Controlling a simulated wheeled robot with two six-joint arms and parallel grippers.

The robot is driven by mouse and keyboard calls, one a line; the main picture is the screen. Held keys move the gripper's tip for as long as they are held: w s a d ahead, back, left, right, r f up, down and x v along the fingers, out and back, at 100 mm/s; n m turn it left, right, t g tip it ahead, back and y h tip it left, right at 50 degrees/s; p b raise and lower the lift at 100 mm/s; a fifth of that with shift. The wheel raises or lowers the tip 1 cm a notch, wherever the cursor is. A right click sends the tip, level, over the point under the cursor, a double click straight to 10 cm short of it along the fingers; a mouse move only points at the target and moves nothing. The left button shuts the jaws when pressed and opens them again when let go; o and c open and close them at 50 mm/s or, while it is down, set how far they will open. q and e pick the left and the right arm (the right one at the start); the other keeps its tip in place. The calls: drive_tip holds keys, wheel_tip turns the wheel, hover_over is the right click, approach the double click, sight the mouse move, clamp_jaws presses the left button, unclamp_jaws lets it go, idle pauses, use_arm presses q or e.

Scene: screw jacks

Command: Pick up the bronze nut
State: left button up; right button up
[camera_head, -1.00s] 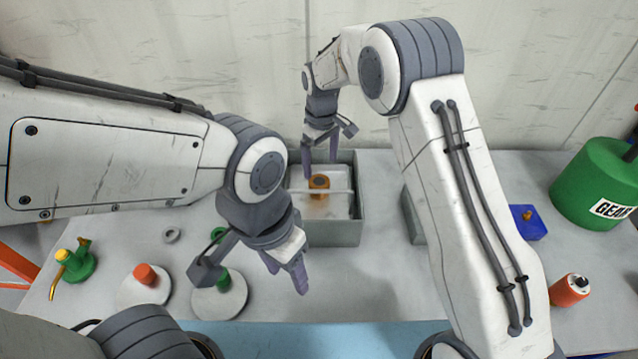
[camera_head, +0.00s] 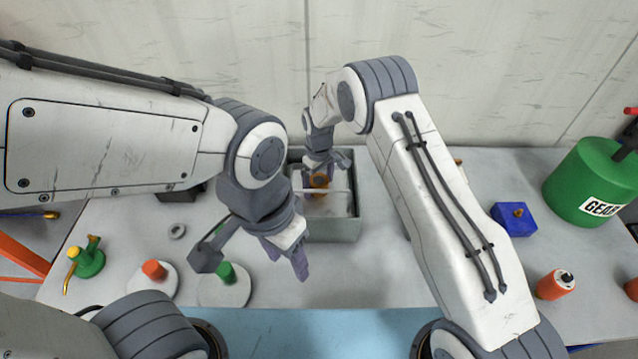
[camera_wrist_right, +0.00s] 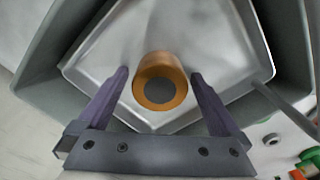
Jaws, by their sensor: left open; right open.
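The bronze nut (camera_head: 320,181) is a short orange-brown ring in the grey box (camera_head: 336,231) at the back middle of the table. In the right wrist view the nut (camera_wrist_right: 160,82) shows its round hole from above, on the pale floor of a tray (camera_wrist_right: 225,45). My right gripper (camera_head: 320,170) is over the box at the nut. In the wrist view its open fingers (camera_wrist_right: 162,88) stand on either side of the nut; I cannot tell whether they touch it. My left gripper (camera_head: 287,262) is open and empty above the table, left of the box's front.
A round white base with a green post (camera_head: 225,287) and another with an orange post (camera_head: 155,271) stand at the left front. A blue block (camera_head: 514,219), an orange cylinder (camera_head: 555,285) and a green gear drum (camera_head: 590,185) stand at the right. A bar (camera_head: 335,193) crosses the box.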

clamp_jaws()
drive_tip(key=shift+w+r, duration=0.1)
